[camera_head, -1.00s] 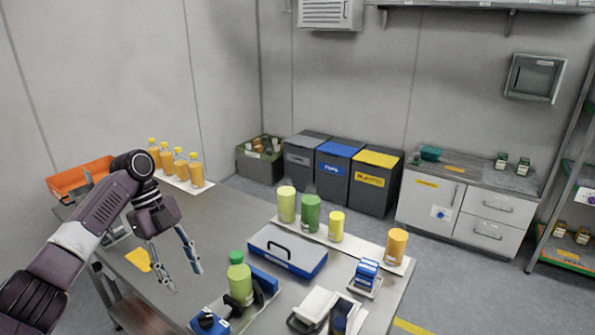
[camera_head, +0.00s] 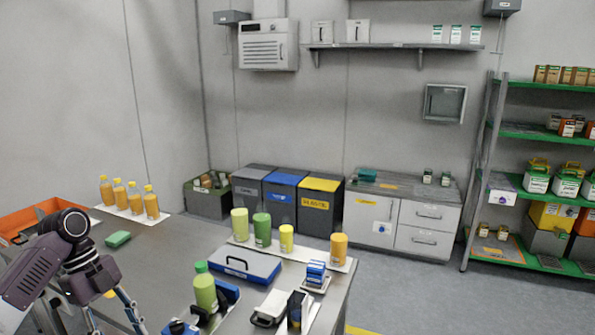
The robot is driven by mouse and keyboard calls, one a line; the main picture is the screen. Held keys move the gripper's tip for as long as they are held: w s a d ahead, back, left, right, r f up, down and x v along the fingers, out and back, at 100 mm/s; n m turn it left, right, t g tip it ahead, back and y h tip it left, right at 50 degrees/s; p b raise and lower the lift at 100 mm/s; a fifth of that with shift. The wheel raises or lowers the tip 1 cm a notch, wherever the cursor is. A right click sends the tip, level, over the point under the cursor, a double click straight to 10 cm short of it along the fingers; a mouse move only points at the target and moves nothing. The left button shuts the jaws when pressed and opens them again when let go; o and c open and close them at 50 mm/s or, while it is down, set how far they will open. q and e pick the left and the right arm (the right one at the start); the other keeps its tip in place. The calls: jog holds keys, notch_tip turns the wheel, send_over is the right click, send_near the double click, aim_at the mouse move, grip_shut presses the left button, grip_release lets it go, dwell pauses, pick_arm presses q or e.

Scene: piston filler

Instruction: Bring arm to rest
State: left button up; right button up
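My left arm (camera_head: 38,272) comes in at the lower left over the grey worktable (camera_head: 185,255). Its gripper (camera_head: 116,324) points down, with its two fingers apart and nothing visible between them. The fingertips are close to or past the bottom edge of the view, so whether they touch the table cannot be told. My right arm and gripper do not show.
A green bottle (camera_head: 204,291) stands in a blue holder right of the gripper. Beyond it are a blue case (camera_head: 238,266) and several cups. A green block (camera_head: 117,239), orange-filled bottles (camera_head: 135,200) and an orange tray (camera_head: 22,221) are at the left. Floor is free beyond.

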pick_arm(q)
jog(key=s+d+f+n+y, duration=0.1)
jog(key=s+d+f+n, duration=0.15)
jog(key=d+f, duration=0.5)
jog(key=s+d+f+n+y, duration=0.15)
jog(key=s+d+f, duration=0.3)
jog(key=f, duration=0.65)
jog(key=s+d+f+n+t, duration=0.35)
jog(key=s+d+n, duration=0.5)
jog(key=s, duration=0.35)
jog(key=s+a+r+n+t+y, duration=0.1)
jog(key=s+a+r+n+t, duration=0.1)
jog(key=s+a+r+n, duration=0.4)
notch_tip(320, 180, down, 27)
jog(key=s+d+n+g, duration=0.1)
jog(key=s+n, duration=0.1)
jog(key=s+a+f+g, duration=0.1)
jog(key=s+a+f, duration=0.1)
jog(key=s+f, duration=1.6)
jog(key=shift+a+g, duration=0.35)
